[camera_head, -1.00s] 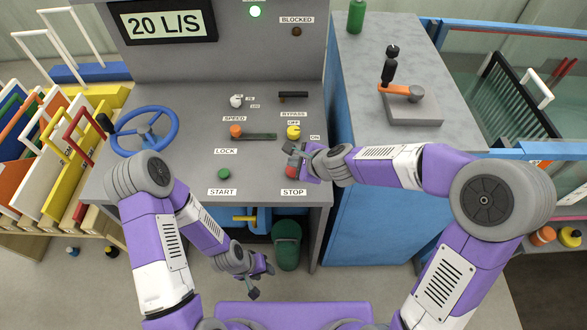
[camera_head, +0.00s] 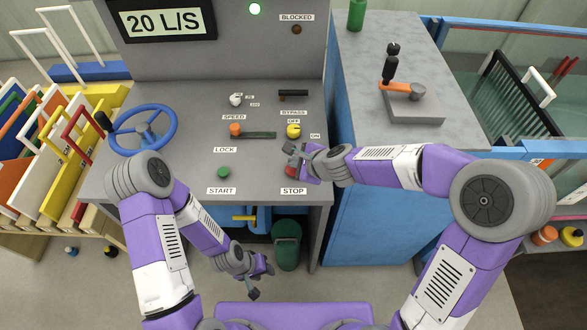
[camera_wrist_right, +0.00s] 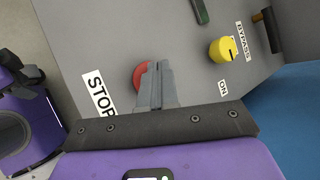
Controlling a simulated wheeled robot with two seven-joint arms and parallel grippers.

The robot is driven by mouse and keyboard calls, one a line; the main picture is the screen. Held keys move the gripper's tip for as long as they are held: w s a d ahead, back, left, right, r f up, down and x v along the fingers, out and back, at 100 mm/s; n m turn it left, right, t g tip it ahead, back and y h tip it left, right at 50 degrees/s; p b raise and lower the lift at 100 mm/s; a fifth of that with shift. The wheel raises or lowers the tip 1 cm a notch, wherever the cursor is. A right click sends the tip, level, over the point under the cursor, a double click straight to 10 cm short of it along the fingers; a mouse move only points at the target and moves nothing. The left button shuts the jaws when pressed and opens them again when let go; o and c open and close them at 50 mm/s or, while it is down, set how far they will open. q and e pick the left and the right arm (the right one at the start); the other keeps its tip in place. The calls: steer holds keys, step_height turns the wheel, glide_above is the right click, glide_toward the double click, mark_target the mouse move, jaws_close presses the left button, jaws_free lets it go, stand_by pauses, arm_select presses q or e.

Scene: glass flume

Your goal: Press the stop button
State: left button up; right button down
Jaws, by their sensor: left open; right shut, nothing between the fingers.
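The red stop button (camera_wrist_right: 138,75) sits beside the STOP label (camera_wrist_right: 99,95) on the grey console; in the head view the button (camera_head: 289,170) is partly covered by my right gripper. My right gripper (camera_head: 291,155) is shut and empty over the button. In the right wrist view its closed fingertips (camera_wrist_right: 158,66) overlap the button's right side; I cannot tell whether they touch it. My left gripper (camera_head: 262,280) is open and empty, low in front of the console.
The green start button (camera_head: 223,172), orange lock knob (camera_head: 235,129) and yellow bypass knob (camera_head: 293,131) are on the same panel. A blue handwheel (camera_head: 144,130) stands at the left.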

steer(key=shift+f+b, duration=0.5)
stand_by(0.8)
steer(key=shift+r, duration=0.1)
steer(key=shift+r+p, duration=0.9)
steer(key=shift+p, duration=0.1)
steer(key=shift+r, duration=0.1)
step_height(320, 180, up, 6)
steer(key=p, duration=0.5)
steer(key=shift+p, duration=0.4)
